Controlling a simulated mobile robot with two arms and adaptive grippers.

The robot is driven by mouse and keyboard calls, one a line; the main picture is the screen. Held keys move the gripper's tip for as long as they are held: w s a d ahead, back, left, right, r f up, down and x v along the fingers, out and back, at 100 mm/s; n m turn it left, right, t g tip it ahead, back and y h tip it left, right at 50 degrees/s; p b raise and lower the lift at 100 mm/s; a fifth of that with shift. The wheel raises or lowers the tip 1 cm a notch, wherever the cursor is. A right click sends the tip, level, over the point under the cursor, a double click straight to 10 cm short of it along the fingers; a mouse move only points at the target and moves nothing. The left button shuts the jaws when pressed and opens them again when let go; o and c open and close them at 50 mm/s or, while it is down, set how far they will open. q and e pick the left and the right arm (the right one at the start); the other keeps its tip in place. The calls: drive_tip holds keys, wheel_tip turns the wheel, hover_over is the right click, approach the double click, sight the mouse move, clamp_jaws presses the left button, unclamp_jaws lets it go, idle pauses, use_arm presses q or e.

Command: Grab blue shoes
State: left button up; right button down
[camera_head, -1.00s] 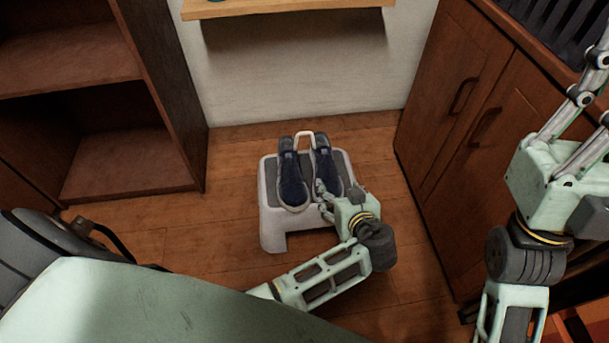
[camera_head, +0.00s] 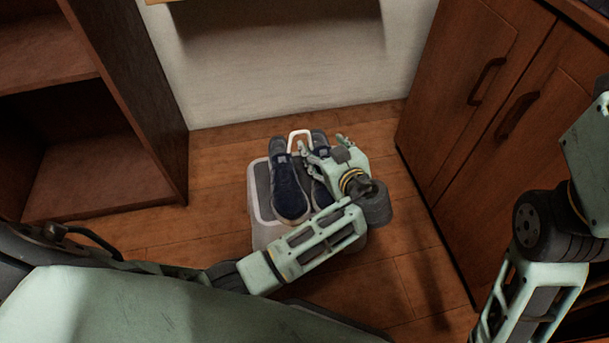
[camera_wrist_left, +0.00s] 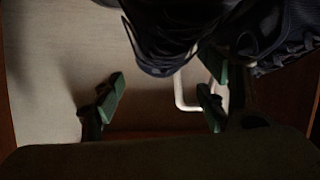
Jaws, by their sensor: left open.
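A pair of dark blue shoes stands side by side on a small grey-and-white stool (camera_head: 262,228). The left shoe (camera_head: 288,192) shows almost whole in the head view; the right shoe (camera_head: 319,190) is largely hidden behind my gripper. My left gripper (camera_head: 318,152) is open at the far end of the shoes, over the right one. In the left wrist view its two fingers (camera_wrist_left: 160,105) are spread, with a dark shoe (camera_wrist_left: 165,40) at the top of the picture, partly between them. I cannot tell whether a finger touches a shoe. My right gripper is out of view.
A white handle loop (camera_head: 300,138) rises from the stool's far edge, close to my left fingers. An open wooden shelf (camera_head: 110,170) stands on the left and a wooden cabinet (camera_head: 480,130) on the right. Wooden floor (camera_head: 215,180) is clear around the stool.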

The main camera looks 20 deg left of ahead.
use_arm(q)
drive_tip(key=shift+b+x, duration=0.5)
drive_tip(key=shift+x, duration=0.95)
drive_tip(key=shift+d, duration=0.1)
clamp_jaws()
drive_tip(key=shift+r, duration=0.1)
